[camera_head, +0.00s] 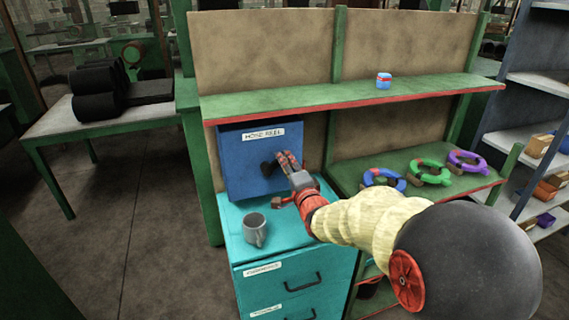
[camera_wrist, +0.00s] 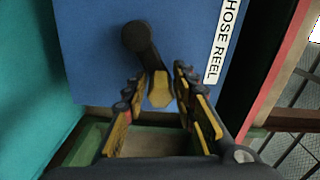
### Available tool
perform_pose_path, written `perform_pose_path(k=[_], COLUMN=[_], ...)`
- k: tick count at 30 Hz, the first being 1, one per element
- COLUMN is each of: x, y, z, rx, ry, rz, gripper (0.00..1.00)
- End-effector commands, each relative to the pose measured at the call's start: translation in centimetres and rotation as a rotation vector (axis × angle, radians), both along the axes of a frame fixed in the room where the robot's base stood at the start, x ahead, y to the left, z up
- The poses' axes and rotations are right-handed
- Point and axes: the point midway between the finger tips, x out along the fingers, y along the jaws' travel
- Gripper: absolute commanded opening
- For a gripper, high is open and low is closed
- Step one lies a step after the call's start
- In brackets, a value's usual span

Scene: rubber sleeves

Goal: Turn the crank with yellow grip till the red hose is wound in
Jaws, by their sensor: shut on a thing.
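The blue hose reel box (camera_head: 245,155) stands on the teal cabinet, with a white label reading HOSE REEL. Its crank shows in the wrist view, with a black hub and arm (camera_wrist: 138,38) and a yellow grip (camera_wrist: 160,90) at the arm's end. My gripper (camera_head: 284,160) is at the front of the box; in the wrist view its fingers (camera_wrist: 161,82) are closed in on both sides of the yellow grip. A small red and brown piece (camera_head: 281,202) lies on the cabinet below the box; I cannot tell if it is the hose end.
A grey mug (camera_head: 255,229) stands on the teal cabinet (camera_head: 283,262), in front of the box. A green shelf (camera_head: 350,98) runs above, bearing a small blue and red tin (camera_head: 383,81). Blue, green and purple rings (camera_head: 429,172) lie on the lower shelf at right.

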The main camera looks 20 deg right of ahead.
Motion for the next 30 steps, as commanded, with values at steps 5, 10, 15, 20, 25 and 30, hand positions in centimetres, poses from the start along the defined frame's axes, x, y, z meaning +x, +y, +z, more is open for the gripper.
perform_pose_path(k=[5, 10, 15, 20, 25, 30], x=[0.05, 0.06, 0.06, 0.05, 0.03, -0.24], y=[0.23, 0.24, 0.23, 0.15, 0.07, 0.03], z=[0.18, 0.25, 0.30, 0.22, 0.15, 0.14], rx=[0.009, 0.009, 0.008, 0.008, 0.009, 0.009], ry=[-0.004, -0.006, -0.006, -0.006, -0.004, -0.004], rz=[0.006, 0.006, 0.005, 0.004, 0.003, 0.002], gripper=[0.00, 0.00, 0.31, 0.39, 0.39, 0.39])
